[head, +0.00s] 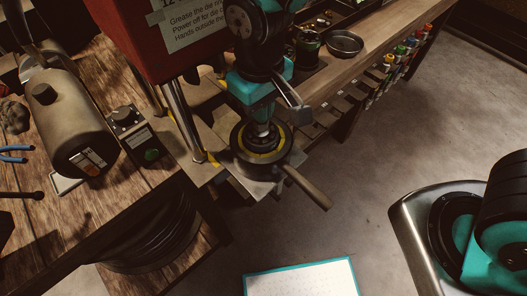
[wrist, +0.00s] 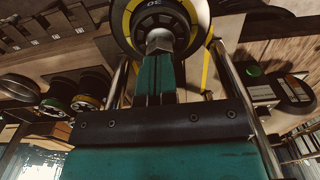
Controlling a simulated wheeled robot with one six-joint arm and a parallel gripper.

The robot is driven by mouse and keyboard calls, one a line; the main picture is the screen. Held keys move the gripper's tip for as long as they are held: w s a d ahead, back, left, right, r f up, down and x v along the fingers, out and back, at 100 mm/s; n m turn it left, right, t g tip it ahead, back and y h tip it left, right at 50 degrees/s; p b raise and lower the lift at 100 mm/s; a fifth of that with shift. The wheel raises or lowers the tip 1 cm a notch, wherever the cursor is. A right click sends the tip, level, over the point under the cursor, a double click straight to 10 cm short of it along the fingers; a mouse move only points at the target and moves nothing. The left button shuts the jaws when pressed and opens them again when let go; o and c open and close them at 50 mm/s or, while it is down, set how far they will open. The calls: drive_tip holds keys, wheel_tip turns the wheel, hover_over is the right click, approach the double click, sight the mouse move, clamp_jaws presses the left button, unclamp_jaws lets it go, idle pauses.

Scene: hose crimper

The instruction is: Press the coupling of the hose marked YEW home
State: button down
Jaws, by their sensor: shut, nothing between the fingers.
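The crimper's round die head (head: 262,150), black with a yellow ring, sits on a plate below the red housing. It also shows at the top of the wrist view (wrist: 127,22). A silvery coupling (wrist: 159,38) stands in its centre. My gripper (head: 262,127) points down over the die centre. In the wrist view its teal fingers (wrist: 157,62) are shut together, with their tips at the coupling; I cannot tell whether they touch it. I cannot read the name YEW on any hose, and the hose below the die is hidden.
A lever handle (head: 307,189) juts out from the die head toward the lower right. Bright metal posts (head: 184,120) stand close on the left. A control box with a green button (head: 137,137) sits on the left bench. Several colour-tipped hose ends (head: 395,65) line the right bench edge.

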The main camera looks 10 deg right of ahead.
drive_tip(key=shift+f+b, duration=0.45)
drive_tip(key=shift+f, duration=0.25)
wheel_tip(320, 180, up, 6)
drive_tip(key=p, duration=0.5)
drive_tip(key=shift+r+p, duration=0.2)
drive_tip(key=shift+p, duration=0.15)
drive_tip(key=shift+f, duration=0.1)
